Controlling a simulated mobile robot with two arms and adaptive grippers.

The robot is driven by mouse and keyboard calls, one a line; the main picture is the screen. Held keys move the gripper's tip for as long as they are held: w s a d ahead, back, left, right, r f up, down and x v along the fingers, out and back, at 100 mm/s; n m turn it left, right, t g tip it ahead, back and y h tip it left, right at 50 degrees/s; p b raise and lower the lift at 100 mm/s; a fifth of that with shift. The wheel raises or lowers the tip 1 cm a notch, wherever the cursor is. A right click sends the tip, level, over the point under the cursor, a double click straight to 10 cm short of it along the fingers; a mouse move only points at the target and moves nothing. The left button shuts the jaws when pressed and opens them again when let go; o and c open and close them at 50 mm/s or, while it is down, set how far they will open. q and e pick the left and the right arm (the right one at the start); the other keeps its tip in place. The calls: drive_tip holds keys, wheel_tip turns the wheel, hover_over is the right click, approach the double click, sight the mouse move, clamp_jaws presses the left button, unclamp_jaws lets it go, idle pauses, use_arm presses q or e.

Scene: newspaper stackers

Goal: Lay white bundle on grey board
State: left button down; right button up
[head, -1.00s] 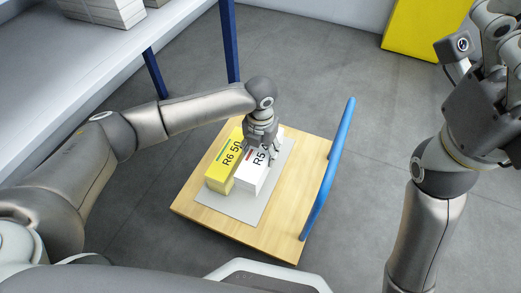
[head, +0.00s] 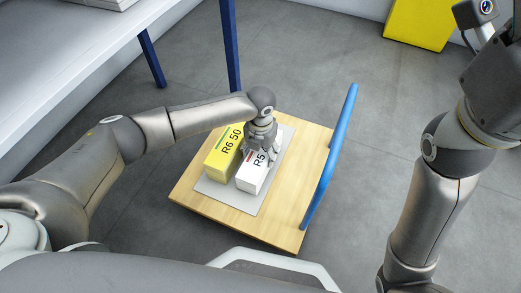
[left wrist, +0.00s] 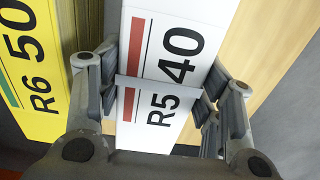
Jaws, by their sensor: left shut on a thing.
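The white bundle (head: 251,179), a long block printed R5 40 with a red stripe, is over the grey board (head: 233,204) in the head view. It lies alongside the yellow bundle (head: 222,155). My left gripper (head: 268,157) is shut on the white bundle from above. In the left wrist view its fingers press both long sides of the white bundle (left wrist: 160,75), and a band runs across the bundle between them. I cannot tell whether its underside touches the board. The fingers of my right gripper are outside the head view; only its wrist and arm show.
The board lies on a wooden trolley deck (head: 290,222) with a blue handle (head: 331,160) on the right. The yellow bundle (left wrist: 28,70) is close left in the left wrist view. A white table (head: 75,75) with blue legs is at upper left, a yellow box (head: 420,22) at upper right.

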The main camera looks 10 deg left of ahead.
sight(261, 152)
use_arm(q)
drive_tip(key=shift+f+b, duration=0.3)
drive_tip(key=shift+f, duration=0.3)
idle(0.7)
drive_tip(key=shift+c, duration=2.1)
unclamp_jaws()
drive_tip(key=shift+o, duration=0.5)
drive_tip(key=shift+f, duration=0.15)
wheel_tip(261, 152, up, 12)
